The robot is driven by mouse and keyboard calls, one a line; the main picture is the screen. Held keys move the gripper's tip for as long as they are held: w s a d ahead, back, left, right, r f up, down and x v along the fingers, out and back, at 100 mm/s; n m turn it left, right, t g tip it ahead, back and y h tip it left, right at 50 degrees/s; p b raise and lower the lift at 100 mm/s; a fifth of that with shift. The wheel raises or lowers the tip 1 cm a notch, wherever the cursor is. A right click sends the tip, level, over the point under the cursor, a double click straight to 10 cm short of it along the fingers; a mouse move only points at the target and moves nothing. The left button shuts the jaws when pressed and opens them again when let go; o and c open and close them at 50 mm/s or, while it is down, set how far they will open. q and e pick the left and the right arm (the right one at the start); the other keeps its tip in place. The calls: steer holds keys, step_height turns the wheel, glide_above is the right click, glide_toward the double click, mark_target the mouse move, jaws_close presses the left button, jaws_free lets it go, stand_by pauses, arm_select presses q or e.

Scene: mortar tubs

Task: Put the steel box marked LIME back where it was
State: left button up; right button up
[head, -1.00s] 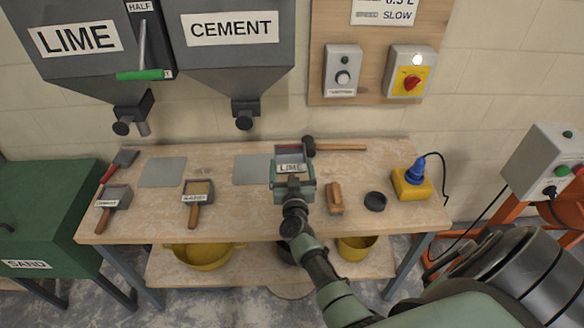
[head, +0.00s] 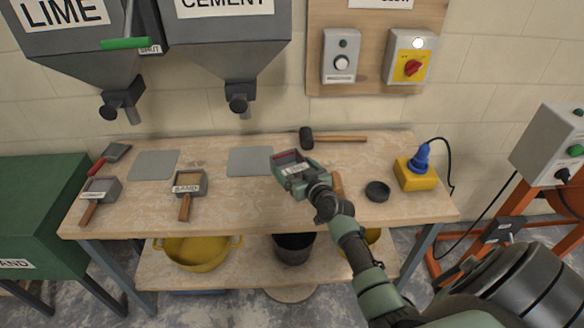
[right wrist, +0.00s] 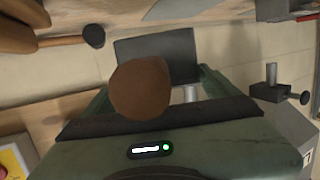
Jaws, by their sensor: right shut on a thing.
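The steel box marked LIME (head: 286,158) is a small open-topped scoop with a white label, red-tinged inside its rim. My right gripper (head: 300,174) is shut on it and holds it over the workbench, right of a grey plate (head: 248,162). Its height above the bench is hard to judge. In the right wrist view the round brown end of its handle (right wrist: 141,88) shows between the fingers, with the dark box (right wrist: 165,50) behind. A second grey plate (head: 153,164) lies bare at the left. My left gripper is out of view.
Two similar labelled scoops, left (head: 101,188) and middle (head: 188,184), lie on the bench (head: 240,208). A hammer (head: 340,139) lies behind my gripper. Hoppers (head: 225,55) hang above.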

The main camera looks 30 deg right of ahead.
steer(key=shift+f+b, duration=2.9)
steer(key=shift+f, duration=0.4)
steer(key=shift+f+b, duration=0.6)
steer(key=o, duration=1.5)
